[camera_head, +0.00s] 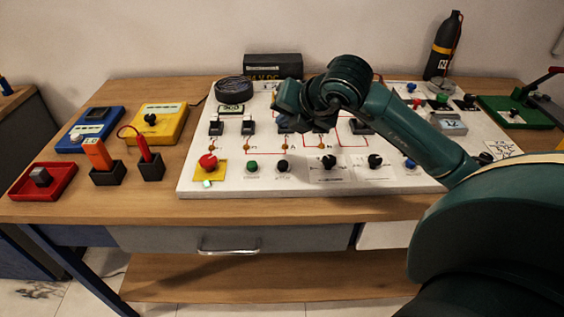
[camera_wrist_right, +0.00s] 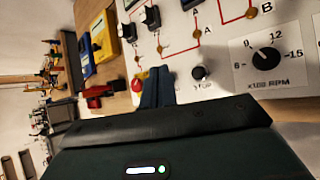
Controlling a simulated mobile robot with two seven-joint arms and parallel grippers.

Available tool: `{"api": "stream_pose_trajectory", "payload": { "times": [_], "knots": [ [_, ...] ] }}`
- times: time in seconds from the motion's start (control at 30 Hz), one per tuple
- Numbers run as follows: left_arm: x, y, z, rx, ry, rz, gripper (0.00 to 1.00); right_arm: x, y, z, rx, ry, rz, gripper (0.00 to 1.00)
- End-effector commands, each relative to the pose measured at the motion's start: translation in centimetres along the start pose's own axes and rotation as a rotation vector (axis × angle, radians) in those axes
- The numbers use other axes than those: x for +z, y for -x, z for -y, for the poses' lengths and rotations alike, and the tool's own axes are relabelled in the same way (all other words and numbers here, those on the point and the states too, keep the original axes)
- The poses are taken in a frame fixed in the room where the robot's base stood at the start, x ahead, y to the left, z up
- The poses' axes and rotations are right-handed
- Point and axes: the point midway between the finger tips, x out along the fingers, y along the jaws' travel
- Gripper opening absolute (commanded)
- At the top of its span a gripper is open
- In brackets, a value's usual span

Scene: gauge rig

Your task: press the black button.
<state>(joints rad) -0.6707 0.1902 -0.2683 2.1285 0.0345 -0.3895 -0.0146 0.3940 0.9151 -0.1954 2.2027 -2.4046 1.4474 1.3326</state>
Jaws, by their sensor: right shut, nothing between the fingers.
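The black button (camera_head: 282,166) is a small round knob on the front row of the white panel (camera_head: 225,186), to the right of a green button (camera_head: 252,166). In the right wrist view the black button (camera_wrist_right: 200,73) has the word STOP under it. My right gripper (camera_head: 283,122) is above the panel, behind the front row in the head view. Its dark fingers (camera_wrist_right: 156,78) are shut and empty, and appear to the left of the black button in the wrist view. I cannot tell their exact height. The green button is not visible there. My left gripper is out of view.
A red button (camera_head: 208,161) on a yellow plate is left of the green one. Black rotary knobs (camera_head: 328,162) stand to the right. Black switches (camera_head: 248,127) sit behind. Yellow, blue and red boxes and two probe holders occupy the table's left. The table's front strip is clear.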

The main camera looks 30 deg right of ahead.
Motion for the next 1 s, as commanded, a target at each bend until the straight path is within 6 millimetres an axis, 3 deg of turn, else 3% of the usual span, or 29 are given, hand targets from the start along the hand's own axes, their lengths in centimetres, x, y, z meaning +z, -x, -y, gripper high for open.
{"api": "stream_pose_trajectory", "payload": {
  "times": [0.17,0.7,1.0],
  "knots": [
    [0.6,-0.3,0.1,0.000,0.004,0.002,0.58,-0.5,-0.6,0.4,0.001,0.000,-0.002,0.00],
    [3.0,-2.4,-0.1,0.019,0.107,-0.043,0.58,-4.1,-5.6,4.0,0.002,0.001,-0.002,0.00],
    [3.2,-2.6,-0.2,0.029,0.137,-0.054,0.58,-4.6,-6.2,4.5,0.002,0.000,-0.002,0.00]
  ]
}}
